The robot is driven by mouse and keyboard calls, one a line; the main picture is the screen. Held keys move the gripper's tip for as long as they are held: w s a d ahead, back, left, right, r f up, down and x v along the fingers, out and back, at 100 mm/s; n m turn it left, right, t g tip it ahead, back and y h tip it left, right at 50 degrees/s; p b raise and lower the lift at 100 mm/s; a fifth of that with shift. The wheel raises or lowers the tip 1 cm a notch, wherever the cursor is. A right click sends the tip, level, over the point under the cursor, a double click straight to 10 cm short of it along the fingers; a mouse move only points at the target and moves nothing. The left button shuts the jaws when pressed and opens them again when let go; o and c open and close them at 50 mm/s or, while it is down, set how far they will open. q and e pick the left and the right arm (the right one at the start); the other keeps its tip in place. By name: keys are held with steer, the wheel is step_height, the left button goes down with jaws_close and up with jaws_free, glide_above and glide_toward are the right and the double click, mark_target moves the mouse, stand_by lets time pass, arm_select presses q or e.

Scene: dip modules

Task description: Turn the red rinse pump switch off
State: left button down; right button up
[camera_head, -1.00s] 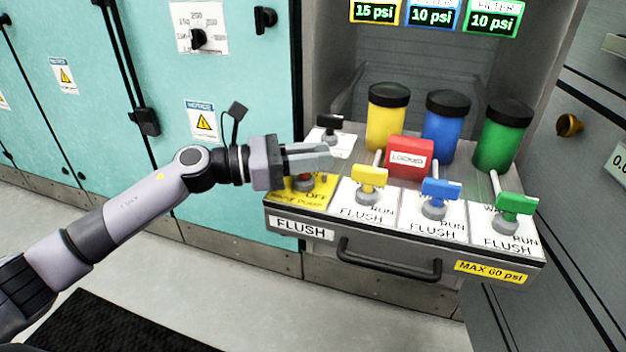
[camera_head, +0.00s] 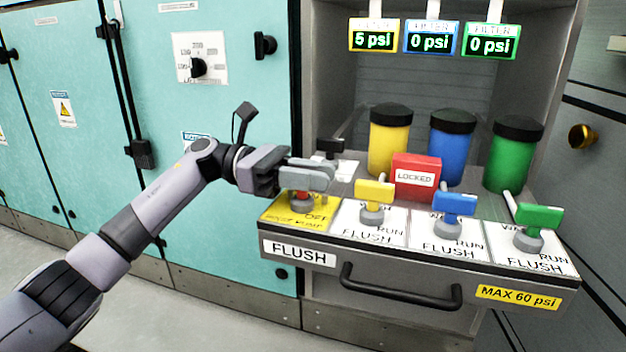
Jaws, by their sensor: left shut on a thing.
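The red rinse pump switch (camera_head: 303,196) sits on a yellow plate (camera_head: 287,213) at the left end of the panel, with "OFF" printed at the plate's right side. My left gripper (camera_head: 310,177) is over it, with its fingers shut on the switch. The fingers hide most of the switch, so its exact setting cannot be read. My right gripper is not in view.
Yellow (camera_head: 375,195), blue (camera_head: 453,206) and green (camera_head: 537,219) valve handles stand to the right. A red "LOCKED" box (camera_head: 414,178) and coloured canisters are behind them. A black handle (camera_head: 400,294) crosses the front. Displays (camera_head: 430,41) read 5, 0 and 0 psi.

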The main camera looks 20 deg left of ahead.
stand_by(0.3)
arm_select(q)
steer(key=c, duration=1.1)
jaws_free()
steer(key=a+p, duration=0.1)
steer(key=a, duration=0.5)
steer(key=shift+w+a, duration=0.1)
steer(key=shift+w, duration=0.1)
steer(key=shift+a+p, duration=0.3)
steer(key=shift+a, duration=0.15)
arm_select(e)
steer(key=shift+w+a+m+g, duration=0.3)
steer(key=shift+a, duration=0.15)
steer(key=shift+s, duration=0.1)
